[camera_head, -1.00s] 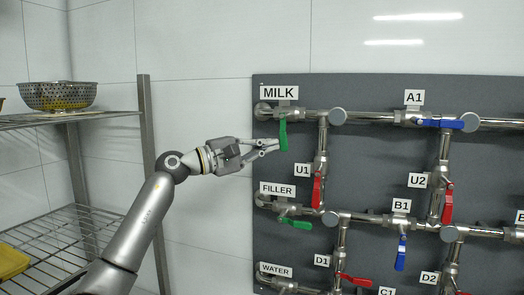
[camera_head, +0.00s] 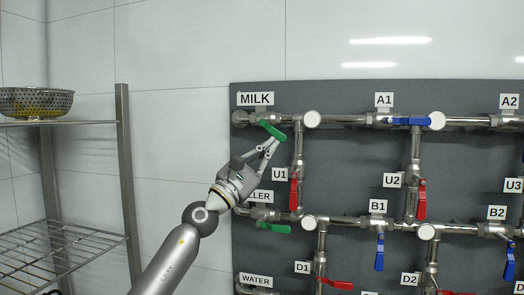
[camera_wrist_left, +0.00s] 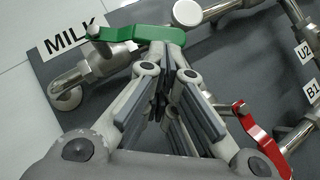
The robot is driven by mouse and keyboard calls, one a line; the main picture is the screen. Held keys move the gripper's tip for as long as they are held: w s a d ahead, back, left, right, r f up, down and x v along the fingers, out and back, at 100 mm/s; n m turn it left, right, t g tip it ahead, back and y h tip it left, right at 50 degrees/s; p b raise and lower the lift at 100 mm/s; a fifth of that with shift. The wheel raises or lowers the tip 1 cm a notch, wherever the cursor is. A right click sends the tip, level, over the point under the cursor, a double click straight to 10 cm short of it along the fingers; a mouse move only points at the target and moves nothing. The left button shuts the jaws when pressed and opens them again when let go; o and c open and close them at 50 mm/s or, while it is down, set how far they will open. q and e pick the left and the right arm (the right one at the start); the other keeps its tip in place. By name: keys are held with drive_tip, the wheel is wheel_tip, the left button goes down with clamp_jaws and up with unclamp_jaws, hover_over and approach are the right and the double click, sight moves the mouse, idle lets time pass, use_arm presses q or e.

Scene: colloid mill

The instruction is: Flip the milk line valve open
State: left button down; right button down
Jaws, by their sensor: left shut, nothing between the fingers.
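The milk valve's green handle (camera_head: 271,130) sits under the MILK label (camera_head: 257,99) on the top pipe, slanting down to the right from its pivot. It also shows in the left wrist view (camera_wrist_left: 140,33) as a green lever across the top. My left gripper (camera_head: 272,143) is shut and empty, just below the free end of the handle. Its fingertips (camera_wrist_left: 170,50) appear to meet the handle's underside, though exact contact is hard to tell. My right gripper is not in view.
The red U1 handle (camera_head: 294,194) hangs close to the right of my gripper. The green FILLER handle (camera_head: 273,227) lies below, with its label partly hidden by my gripper. A wire shelf (camera_head: 60,250) with a colander (camera_head: 36,102) stands at the left.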

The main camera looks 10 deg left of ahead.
sight(283, 139)
use_arm(q)
drive_tip(key=d+n+t+y+p, duration=0.1)
drive_tip(key=n+t+y, duration=0.1)
drive_tip(key=n+y, duration=0.1)
drive_tip(key=d+r+n+t+y+p, duration=0.1)
drive_tip(key=n+t+y+p, duration=0.1)
drive_tip(key=n, duration=0.3)
drive_tip(key=d+r+n+t+y+p, duration=0.1)
drive_tip(key=n+t+y, duration=0.1)
drive_tip(key=n+y, duration=0.2)
drive_tip(key=shift+d+r, duration=0.25)
drive_tip(key=shift+d, duration=0.1)
idle(0.4)
idle(0.4)
